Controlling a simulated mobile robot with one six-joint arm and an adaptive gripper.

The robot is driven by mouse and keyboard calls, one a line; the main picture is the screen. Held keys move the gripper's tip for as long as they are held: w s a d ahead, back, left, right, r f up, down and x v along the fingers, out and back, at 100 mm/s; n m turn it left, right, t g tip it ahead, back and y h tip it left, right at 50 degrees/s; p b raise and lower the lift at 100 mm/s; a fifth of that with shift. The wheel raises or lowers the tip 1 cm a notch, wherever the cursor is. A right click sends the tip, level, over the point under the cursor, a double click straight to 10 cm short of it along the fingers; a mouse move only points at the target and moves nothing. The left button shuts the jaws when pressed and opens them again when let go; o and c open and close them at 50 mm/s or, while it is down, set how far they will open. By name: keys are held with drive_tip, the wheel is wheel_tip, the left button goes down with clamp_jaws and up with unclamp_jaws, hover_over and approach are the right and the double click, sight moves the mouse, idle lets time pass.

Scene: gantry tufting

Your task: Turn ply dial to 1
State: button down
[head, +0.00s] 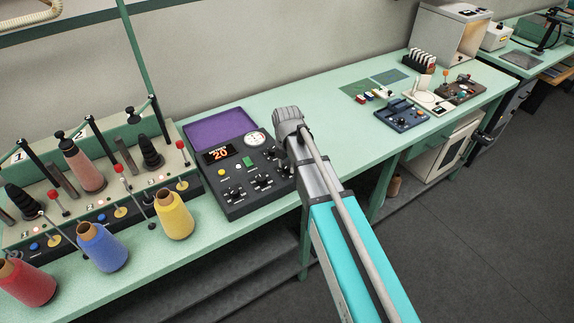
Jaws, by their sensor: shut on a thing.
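A dark control box (232,204) with a purple tray at its back stands on the green bench, left of my arm. Its display (219,154) reads 20 in orange, with smaller writing above. A round white gauge (255,140), a green button (247,161) and several black dials (263,181) are on its face. The dial labels are too small to read, so I cannot tell which is the ply dial or where it points. My arm reaches over the box's right edge. My gripper's fingers do not show; my grey wrist covers that part of the box.
Left of the box stand yellow (174,216), blue (101,247) and red (28,284) yarn cones, before a creel rack (108,205) with upright posts. Bare bench (330,115) lies right of the box. A blue device (402,116) and other equipment stand farther right.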

idle(0.4)
drive_tip(key=shift+c, duration=1.3)
unclamp_jaws()
drive_tip(key=shift+m, duration=0.4)
